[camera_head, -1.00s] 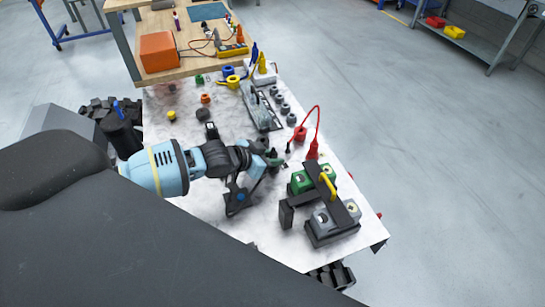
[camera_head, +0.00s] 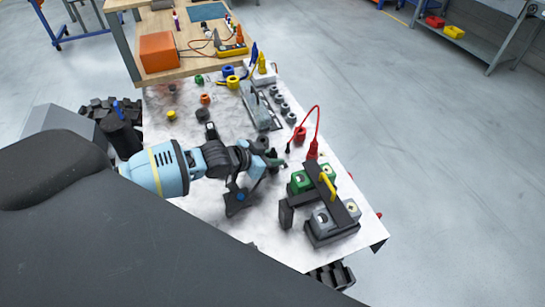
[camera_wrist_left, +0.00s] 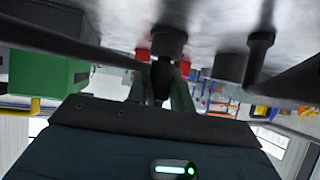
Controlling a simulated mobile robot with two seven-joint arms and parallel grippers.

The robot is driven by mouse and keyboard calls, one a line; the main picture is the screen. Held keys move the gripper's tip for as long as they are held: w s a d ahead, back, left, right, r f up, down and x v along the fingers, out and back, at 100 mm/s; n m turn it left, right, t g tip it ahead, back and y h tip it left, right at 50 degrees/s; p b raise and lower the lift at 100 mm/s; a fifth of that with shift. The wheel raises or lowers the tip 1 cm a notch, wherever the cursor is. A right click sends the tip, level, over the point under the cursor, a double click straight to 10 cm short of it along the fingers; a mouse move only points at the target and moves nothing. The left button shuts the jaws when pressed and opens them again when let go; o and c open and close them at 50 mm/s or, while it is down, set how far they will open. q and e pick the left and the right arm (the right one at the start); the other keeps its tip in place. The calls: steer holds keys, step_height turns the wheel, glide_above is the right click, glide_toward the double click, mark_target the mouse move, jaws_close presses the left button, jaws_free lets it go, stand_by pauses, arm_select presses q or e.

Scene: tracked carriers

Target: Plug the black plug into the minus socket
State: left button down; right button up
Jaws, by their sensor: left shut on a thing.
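My left gripper (camera_head: 274,160) is low over the white table top (camera_head: 215,225), left of the carrier with green and grey blocks. It is shut on a dark piece that I take to be the black plug (camera_wrist_left: 161,78), which shows between the fingertips in the left wrist view. In the head view the gripper mostly hides the plug. A dark round piece (camera_wrist_left: 168,42) is just beyond the fingertips; I cannot tell whether it touches the plug. I cannot make out a minus mark on any socket. My right gripper does not show.
The carrier has green blocks (camera_head: 301,182), grey blocks (camera_head: 321,220) and a yellow handle (camera_head: 327,186). A red plug (camera_head: 312,151) with a looped red cable stands behind it. Several grey and coloured round pieces are at the table's back. The table's front left is clear.

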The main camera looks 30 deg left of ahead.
arm_select(q)
steer(key=shift+f, duration=0.3)
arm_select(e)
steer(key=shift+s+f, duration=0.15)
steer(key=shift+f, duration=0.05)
arm_select(q)
steer(key=c, duration=1.1)
jaws_free()
steer(key=shift+c, duration=0.2)
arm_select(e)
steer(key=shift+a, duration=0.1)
arm_select(q)
steer(key=v, duration=0.6)
steer(key=shift+s+r+p, duration=0.1)
steer(key=shift+r+p, duration=0.1)
steer(key=shift+p, duration=0.15)
steer(key=shift+s+a+r, duration=0.3)
steer(key=shift+s, duration=0.2)
steer(key=shift+s+r, duration=0.1)
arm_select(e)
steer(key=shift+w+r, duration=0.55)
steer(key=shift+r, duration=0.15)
